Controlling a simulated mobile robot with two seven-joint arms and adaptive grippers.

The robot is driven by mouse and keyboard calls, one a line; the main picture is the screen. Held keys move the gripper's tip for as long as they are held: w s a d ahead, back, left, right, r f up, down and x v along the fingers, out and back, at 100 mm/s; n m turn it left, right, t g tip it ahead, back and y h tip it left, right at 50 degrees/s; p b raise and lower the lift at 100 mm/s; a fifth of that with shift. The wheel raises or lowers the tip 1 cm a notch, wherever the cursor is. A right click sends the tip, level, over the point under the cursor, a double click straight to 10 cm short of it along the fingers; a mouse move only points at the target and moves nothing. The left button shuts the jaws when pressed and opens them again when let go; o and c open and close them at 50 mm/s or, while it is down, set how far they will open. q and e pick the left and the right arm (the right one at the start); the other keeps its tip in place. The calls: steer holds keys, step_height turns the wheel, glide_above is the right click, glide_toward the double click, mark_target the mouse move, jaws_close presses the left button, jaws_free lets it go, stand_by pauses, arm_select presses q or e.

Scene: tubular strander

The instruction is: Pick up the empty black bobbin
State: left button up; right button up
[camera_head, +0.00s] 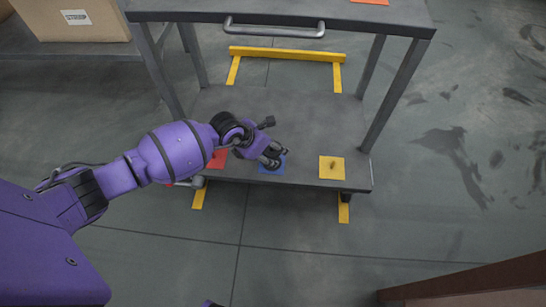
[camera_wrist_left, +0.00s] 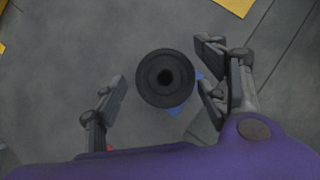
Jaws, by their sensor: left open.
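The black bobbin (camera_wrist_left: 165,79) stands end-on in the left wrist view, a round dark flange with a hole in its middle. A blue patch (camera_wrist_left: 198,80) shows at its right edge. My left gripper (camera_head: 271,142) is over the cart's lower shelf (camera_head: 300,115), open, with one finger on each side of the bobbin. Gaps show between fingers and bobbin, narrower on the right. In the head view the gripper and the blue square (camera_head: 272,169) overlap, and I cannot make out the bobbin clearly. My right gripper is not in view.
A red square (camera_head: 218,159) and a yellow square (camera_head: 331,174) with a small dark mark lie on the lower shelf. The cart's upper top (camera_head: 380,14), handle (camera_head: 275,28) and legs surround the space above. A cardboard box (camera_head: 75,18) stands at the upper left.

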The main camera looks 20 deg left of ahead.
arm_select(q)
steer(key=shift+x, duration=0.85)
steer(key=shift+s+r, duration=0.1)
steer(key=shift+c, duration=0.4)
steer(key=c, duration=1.1)
